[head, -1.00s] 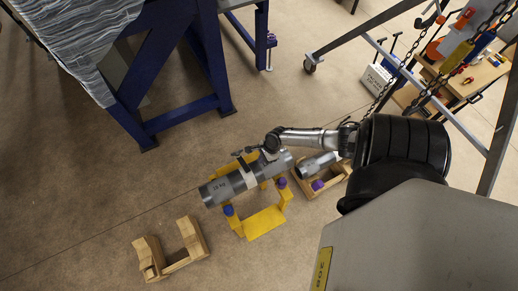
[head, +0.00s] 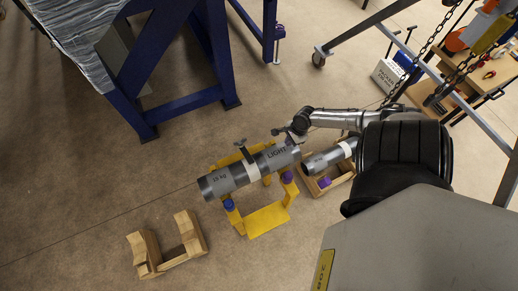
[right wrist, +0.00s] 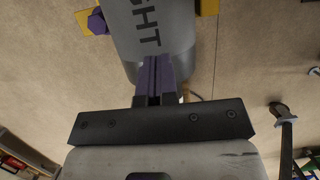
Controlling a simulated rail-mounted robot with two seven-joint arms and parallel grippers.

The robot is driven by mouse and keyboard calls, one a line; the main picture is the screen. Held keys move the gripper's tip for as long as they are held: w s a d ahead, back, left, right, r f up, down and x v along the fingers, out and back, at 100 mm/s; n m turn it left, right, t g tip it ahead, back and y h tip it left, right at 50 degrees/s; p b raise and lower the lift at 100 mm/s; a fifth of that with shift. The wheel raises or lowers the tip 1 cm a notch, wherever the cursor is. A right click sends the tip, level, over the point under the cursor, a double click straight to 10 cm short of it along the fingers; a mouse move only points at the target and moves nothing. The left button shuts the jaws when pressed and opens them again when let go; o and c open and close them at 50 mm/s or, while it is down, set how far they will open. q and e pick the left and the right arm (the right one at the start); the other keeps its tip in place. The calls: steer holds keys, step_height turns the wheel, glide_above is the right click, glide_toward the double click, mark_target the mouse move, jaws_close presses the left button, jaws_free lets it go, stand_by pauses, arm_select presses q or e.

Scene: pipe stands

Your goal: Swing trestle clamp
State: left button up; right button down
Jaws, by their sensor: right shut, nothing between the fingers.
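A grey pipe (head: 225,181) marked "LIGHT" lies across a yellow trestle (head: 266,219). A pale band (head: 254,168) crosses the pipe near its middle. A dark T-shaped piece, which looks like the clamp handle (head: 241,147), stands at the pipe's far side; whether it is closed over the pipe I cannot tell. My right gripper (head: 292,136) is by the pipe's right end, at its far side. In the right wrist view its purple fingers (right wrist: 154,75) are together and empty, pointing at the end of the pipe (right wrist: 153,28). My left gripper is not in view.
An empty wooden cradle (head: 166,248) stands at lower left. A second, smaller pipe (head: 328,157) rests in a wooden cradle (head: 331,186) on the right. A blue steel frame (head: 185,110) stands behind, and a grey gantry (head: 415,65) with chains at upper right. Floor at left is clear.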

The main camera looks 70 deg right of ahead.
steer(key=w+b, duration=0.1)
steer(key=w+r+b, duration=0.1)
steer(key=w+n+b, duration=0.1)
steer(key=shift+w+r+t, duration=0.25)
steer(key=shift+r+t, duration=0.05)
steer(key=shift+t, duration=0.1)
glide_toward(263, 156)
steer(key=d+r, duration=0.3)
steer(key=d, duration=0.1)
steer(key=a+y, duration=0.1)
steer(key=a, duration=0.1)
steer(key=b+x, duration=0.1)
steer(key=x, duration=0.2)
steer(key=b+x, duration=0.1)
steer(key=x, duration=0.3)
steer(key=s+b+x, duration=0.1)
steer(key=x, duration=0.2)
steer(key=shift+w+a+f, duration=0.1)
steer(key=shift+f, duration=0.15)
steer(key=shift+w+a+r+b, duration=0.25)
steer(key=shift+w+a+b, duration=0.05)
steer(key=shift+w+a, duration=0.8)
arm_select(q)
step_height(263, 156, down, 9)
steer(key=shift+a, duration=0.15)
arm_select(e)
steer(key=shift+w+a, duration=0.1)
steer(key=shift+a, duration=0.25)
